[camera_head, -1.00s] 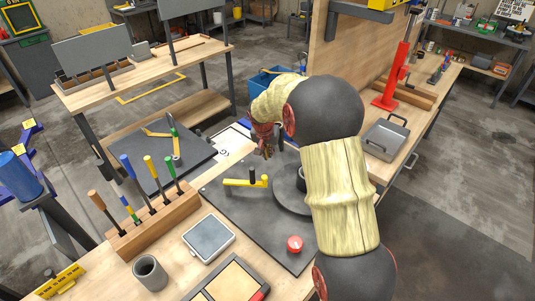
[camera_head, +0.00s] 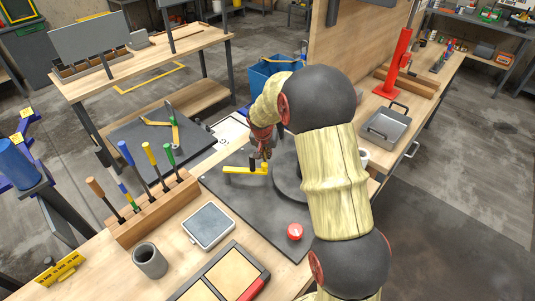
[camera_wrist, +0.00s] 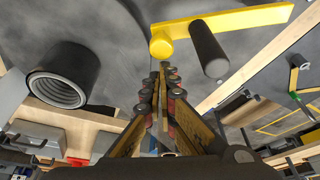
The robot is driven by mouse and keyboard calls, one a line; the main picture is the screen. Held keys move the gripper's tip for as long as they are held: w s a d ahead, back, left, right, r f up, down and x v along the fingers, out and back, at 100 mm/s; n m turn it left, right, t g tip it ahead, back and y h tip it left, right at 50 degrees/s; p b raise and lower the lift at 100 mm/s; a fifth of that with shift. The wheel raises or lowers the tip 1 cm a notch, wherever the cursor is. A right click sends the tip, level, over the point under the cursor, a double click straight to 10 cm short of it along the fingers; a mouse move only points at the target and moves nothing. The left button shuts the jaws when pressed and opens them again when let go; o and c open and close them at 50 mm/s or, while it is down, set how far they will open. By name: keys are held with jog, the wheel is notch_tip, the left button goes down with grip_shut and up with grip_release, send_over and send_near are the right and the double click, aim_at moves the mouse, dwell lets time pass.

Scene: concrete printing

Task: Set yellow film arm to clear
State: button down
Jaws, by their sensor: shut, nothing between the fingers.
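The yellow film arm (camera_head: 243,170) is a flat bar lying over the dark plate near the round dark disc (camera_head: 287,180). A black upright peg (camera_head: 253,160) stands on the bar. In the wrist view the yellow arm (camera_wrist: 240,20) runs from a round yellow end toward the upper right, with the black peg (camera_wrist: 207,48) beside that end. My gripper (camera_head: 262,151) is close to the peg in the head view, partly overlapping the arm's right end. In the wrist view my gripper (camera_wrist: 165,72) is shut and empty, its tips just short of the yellow round end, left of the peg.
A red button (camera_head: 295,231) sits on the plate (camera_head: 255,208). A wooden rack (camera_head: 155,212) of screwdrivers, a grey tray (camera_head: 208,226) and a grey cup (camera_head: 150,261) stand to the left. A hollow dark cylinder (camera_wrist: 64,75) is left of my fingers in the wrist view.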

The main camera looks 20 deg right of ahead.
jog(key=shift+s, duration=0.1)
jog(key=s+m+b, duration=0.1)
jog(key=b, duration=0.1)
jog(key=s+a+b, duration=0.1)
jog(key=shift+s+a+f+m+g+b, duration=0.1)
jog(key=shift+s+f+m+g+b, duration=0.1)
jog(key=shift+m+g+b, duration=0.15)
jog(key=s+a+m+g+h+b, duration=0.1)
jog(key=s+a+m+b, duration=0.4)
jog(key=s+a, duration=0.1)
jog(key=shift+s+r+b, duration=0.2)
jog(key=shift+s+b, duration=0.05)
jog(key=shift+b, duration=0.1)
jog(key=shift+a+f, duration=0.1)
jog(key=shift+a, duration=0.05)
dwell(0.4)
jog(key=w+d, duration=0.1)
jog(key=d, duration=0.3)
jog(key=w+p+v, duration=0.1)
jog(key=p+v, duration=0.2)
jog(key=v, duration=0.7)
jog(key=shift+s+r, duration=0.25)
